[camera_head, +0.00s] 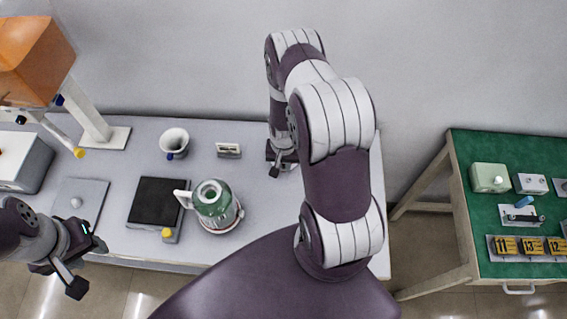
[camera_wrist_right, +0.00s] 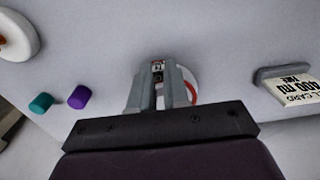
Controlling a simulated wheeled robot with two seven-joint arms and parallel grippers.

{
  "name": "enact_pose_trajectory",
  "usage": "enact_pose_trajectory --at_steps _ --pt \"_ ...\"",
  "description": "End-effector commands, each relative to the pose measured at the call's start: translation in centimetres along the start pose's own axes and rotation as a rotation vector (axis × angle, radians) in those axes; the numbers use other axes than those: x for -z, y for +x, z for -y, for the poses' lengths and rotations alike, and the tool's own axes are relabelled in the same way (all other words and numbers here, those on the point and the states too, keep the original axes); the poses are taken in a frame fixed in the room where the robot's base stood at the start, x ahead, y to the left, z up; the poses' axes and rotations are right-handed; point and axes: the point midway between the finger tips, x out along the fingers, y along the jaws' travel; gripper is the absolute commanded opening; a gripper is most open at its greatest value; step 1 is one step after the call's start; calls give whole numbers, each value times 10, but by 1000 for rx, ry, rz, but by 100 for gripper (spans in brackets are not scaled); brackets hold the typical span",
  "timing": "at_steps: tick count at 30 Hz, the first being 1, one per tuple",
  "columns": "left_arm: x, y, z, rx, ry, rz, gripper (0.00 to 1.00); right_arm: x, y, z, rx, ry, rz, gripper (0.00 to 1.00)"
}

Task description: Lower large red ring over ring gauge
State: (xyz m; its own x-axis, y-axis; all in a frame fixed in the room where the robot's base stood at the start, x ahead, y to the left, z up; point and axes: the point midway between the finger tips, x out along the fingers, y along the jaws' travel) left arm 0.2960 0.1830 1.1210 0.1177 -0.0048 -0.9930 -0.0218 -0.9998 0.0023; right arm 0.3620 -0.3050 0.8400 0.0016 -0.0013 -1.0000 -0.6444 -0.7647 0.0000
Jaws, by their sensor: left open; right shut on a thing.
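In the right wrist view, my right gripper (camera_wrist_right: 159,76) has its fingers close together, pointing at the grey tabletop. A red curved band, the large red ring (camera_wrist_right: 193,92), shows beside the right finger against a round white thing (camera_wrist_right: 183,75), which may be the ring gauge. The fingers hide the rest of both, so I cannot tell whether the ring is around the white thing or above it. In the head view my right gripper (camera_head: 281,169) is low at the table's right part, partly covered by my arm. My left gripper (camera_head: 88,267) is open and empty at the front left.
A green canister with a white handle (camera_head: 215,205), a black pad (camera_head: 158,202) and a white funnel-like cup (camera_head: 174,142) stand left of my right arm. A card holder (camera_head: 228,150) is at the back. Teal (camera_wrist_right: 41,103) and purple (camera_wrist_right: 79,97) caps lie nearby.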

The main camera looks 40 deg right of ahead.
Motion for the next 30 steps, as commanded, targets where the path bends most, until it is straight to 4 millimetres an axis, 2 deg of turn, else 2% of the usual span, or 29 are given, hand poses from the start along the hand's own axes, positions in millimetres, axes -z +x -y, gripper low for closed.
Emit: enact_pose_trajectory --at_steps 30 --pt "-1 10 0 0 0 0 43 0 12 0 0 0 0 0"
